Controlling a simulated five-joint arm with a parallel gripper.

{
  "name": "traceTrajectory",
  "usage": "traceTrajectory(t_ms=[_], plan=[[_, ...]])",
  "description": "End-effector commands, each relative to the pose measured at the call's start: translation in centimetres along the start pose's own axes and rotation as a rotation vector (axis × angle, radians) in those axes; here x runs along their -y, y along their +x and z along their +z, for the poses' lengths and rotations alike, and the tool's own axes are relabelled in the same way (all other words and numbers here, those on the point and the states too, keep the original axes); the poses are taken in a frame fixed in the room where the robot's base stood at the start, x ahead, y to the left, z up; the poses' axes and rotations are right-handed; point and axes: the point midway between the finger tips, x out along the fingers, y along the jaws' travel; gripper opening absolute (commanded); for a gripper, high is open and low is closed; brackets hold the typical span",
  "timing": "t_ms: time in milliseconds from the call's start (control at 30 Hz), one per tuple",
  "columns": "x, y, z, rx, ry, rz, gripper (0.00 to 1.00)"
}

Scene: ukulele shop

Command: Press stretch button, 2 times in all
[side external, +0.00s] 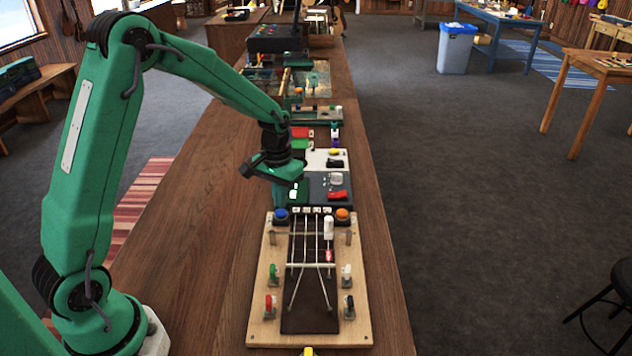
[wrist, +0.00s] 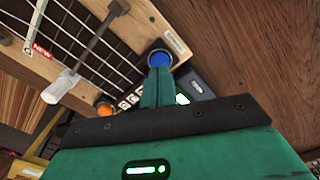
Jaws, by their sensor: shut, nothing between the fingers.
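A wooden board (side external: 255,300) with strings and a dark centre strip lies on the long bench. A blue button (side external: 281,213) sits at its far left corner and an orange button (side external: 342,214) at its far right corner. I cannot read which one is the stretch button. My gripper (side external: 279,202) is shut and empty, pointing down close to the blue button. In the wrist view the shut fingertips (wrist: 158,72) come right up to the blue button (wrist: 159,58) and overlap its lower edge. I cannot tell whether they touch it. The orange button (wrist: 104,109) is clear of the gripper.
A white-handled lever (side external: 328,228) stands over the strings near the orange button. Coloured pegs, including a green one (side external: 273,271), line the board's sides. A dark panel (side external: 316,186) and other devices stand just beyond the board. The bench (side external: 190,240) is bare to the left.

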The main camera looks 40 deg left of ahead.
Motion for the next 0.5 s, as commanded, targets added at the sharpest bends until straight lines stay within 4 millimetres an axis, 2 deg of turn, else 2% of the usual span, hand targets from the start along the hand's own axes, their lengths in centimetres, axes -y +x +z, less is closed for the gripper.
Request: traceTrajectory(t_ms=[500], plan=[[0.0,0.79,0.01,0.001,0.0,0.0,0.0]])
